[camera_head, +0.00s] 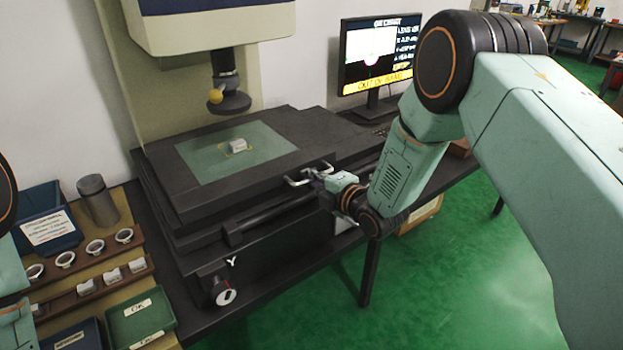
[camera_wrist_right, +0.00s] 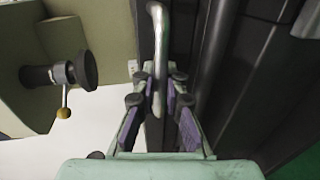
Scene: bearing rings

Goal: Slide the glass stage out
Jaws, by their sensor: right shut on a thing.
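The glass stage is a green glass plate (camera_head: 205,160) set in a dark, thick stage slab. A small pale ring-like part (camera_head: 238,145) lies on the glass. A metal bar handle (camera_head: 297,182) is on the slab's front edge. My right gripper (camera_head: 322,174) is shut on this handle. In the right wrist view, the handle's bar (camera_wrist_right: 158,50) runs between the two fingers of the right gripper (camera_wrist_right: 157,92), whose purple-sided pads flank it. My left gripper does not show; only parts of my left arm enter at the left edge.
A measuring head with a probe (camera_head: 232,100) hangs above the stage. A monitor (camera_head: 378,58) stands behind it. On the left are a rack of rings (camera_head: 95,247), a grey cylinder (camera_head: 97,198) and blue and green trays (camera_head: 140,318). Open green floor lies in front.

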